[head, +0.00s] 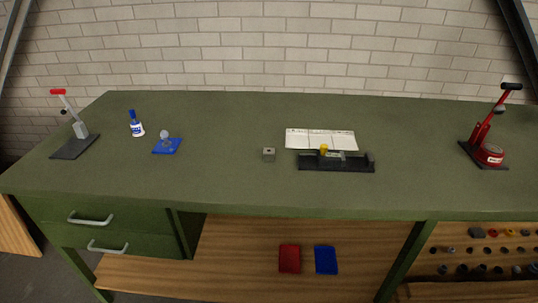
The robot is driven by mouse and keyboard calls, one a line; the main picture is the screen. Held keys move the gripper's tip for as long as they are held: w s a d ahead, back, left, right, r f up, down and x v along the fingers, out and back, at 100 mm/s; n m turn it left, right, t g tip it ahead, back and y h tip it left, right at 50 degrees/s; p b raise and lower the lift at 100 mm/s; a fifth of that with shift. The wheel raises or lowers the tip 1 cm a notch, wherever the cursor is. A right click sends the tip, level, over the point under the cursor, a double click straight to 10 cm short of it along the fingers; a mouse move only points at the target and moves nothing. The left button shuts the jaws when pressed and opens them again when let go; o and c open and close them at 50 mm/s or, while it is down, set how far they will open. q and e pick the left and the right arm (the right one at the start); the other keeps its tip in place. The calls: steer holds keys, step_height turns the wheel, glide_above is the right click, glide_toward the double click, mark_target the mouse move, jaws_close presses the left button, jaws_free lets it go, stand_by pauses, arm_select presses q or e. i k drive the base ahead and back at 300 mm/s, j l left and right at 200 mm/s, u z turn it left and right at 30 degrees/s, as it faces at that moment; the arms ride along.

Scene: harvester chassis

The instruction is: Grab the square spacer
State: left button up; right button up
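The square spacer appears to be the small grey block (269,154) with a dark hole in its top. It sits on the green workbench (225,180), left of a black fixture (335,163) and apart from it. Neither of my grippers is in the head view.
A yellow piece (323,149) is at the black fixture, before a white sheet (320,138). Left are a red-handled clamp (75,135), a bottle (136,125) and a blue pad (167,146). A red press (488,140) stands right. Red (289,258) and blue (326,259) bins lie below.

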mark_target(268, 152)
steer(key=i+l+z, duration=0.1)
steer(key=i+l, duration=0.5)
steer(key=i, duration=0.15)
